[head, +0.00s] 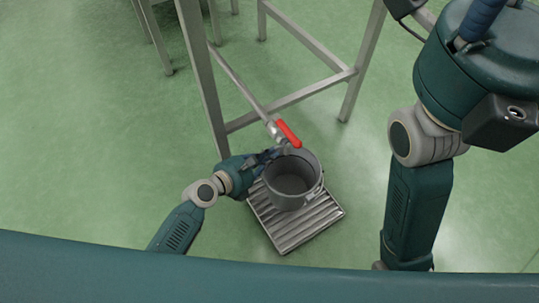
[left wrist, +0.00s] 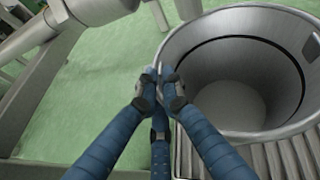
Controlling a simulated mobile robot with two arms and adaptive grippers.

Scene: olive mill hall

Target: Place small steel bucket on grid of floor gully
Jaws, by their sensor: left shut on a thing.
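The small steel bucket (head: 312,185) is grey, open at the top and looks empty inside. It stands upright over the slatted steel grid of the floor gully (head: 292,232); I cannot tell whether its bottom touches the bars. My left gripper (head: 268,158) is shut on the bucket's rim at its left side. In the left wrist view the fingers (left wrist: 160,85) close on the rim of the bucket (left wrist: 285,118), and the grid bars (left wrist: 285,158) show beneath it. My right gripper is out of sight; only its arm shows at the right.
A valve with a red lever (head: 288,134) on a thin pipe sits close above the bucket's far rim. A steel stand (head: 205,85) has its legs and crossbars just behind the gully. Green floor (head: 80,140) is clear at the left.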

